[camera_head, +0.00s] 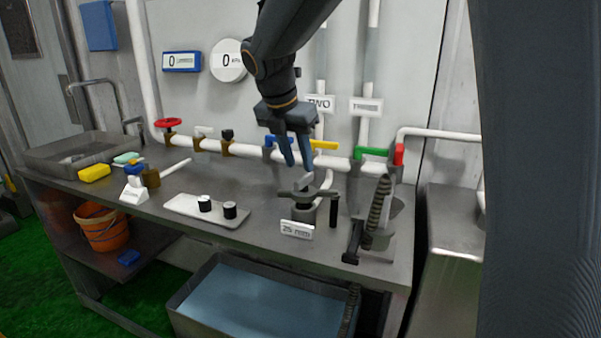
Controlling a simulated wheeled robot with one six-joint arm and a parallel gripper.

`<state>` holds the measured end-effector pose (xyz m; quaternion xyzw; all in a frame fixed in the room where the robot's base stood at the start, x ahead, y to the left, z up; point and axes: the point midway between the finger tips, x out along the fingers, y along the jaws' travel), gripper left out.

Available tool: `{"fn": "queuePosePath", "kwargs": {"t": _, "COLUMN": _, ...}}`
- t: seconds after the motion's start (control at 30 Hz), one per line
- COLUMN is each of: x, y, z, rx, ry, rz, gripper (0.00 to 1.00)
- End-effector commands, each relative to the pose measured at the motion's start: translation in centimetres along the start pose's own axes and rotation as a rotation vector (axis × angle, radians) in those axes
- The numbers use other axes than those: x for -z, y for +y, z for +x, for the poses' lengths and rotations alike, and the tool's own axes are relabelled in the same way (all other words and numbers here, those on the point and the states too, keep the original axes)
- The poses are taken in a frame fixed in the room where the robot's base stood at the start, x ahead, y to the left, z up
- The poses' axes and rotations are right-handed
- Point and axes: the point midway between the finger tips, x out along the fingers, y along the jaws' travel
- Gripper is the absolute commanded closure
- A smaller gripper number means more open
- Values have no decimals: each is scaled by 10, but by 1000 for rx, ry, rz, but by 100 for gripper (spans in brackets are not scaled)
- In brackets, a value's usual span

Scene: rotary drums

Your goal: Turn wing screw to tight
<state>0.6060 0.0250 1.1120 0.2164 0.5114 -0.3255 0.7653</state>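A dark grey fitting with a wing-shaped top (308,191), which looks like the wing screw, stands on the metal counter behind a white label reading "25 mm" (297,230). I cannot tell from its pose how tight it is. My gripper (299,167) points down just above and slightly behind the wing in the picture. Its two blue-grey fingers are apart with nothing seen between them. It appears clear of the wing, though the depth gap is hard to judge.
White pipes with coloured valve handles, such as a red wheel (168,123) and a green lever (371,152), run along the back wall.

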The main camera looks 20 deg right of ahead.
Motion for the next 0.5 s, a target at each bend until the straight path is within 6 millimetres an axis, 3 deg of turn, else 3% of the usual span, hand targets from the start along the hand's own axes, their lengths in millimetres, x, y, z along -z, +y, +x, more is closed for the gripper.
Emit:
{"fn": "queuePosePath", "kwargs": {"t": 0.2, "x": 0, "y": -1, "z": 33, "rx": 2, "ry": 2, "rz": 2, "gripper": 69}}
{"fn": "queuePosePath", "kwargs": {"t": 0.5, "x": 1, "y": 1, "z": 50, "rx": -2, "ry": 1, "rz": 1, "gripper": 69}}
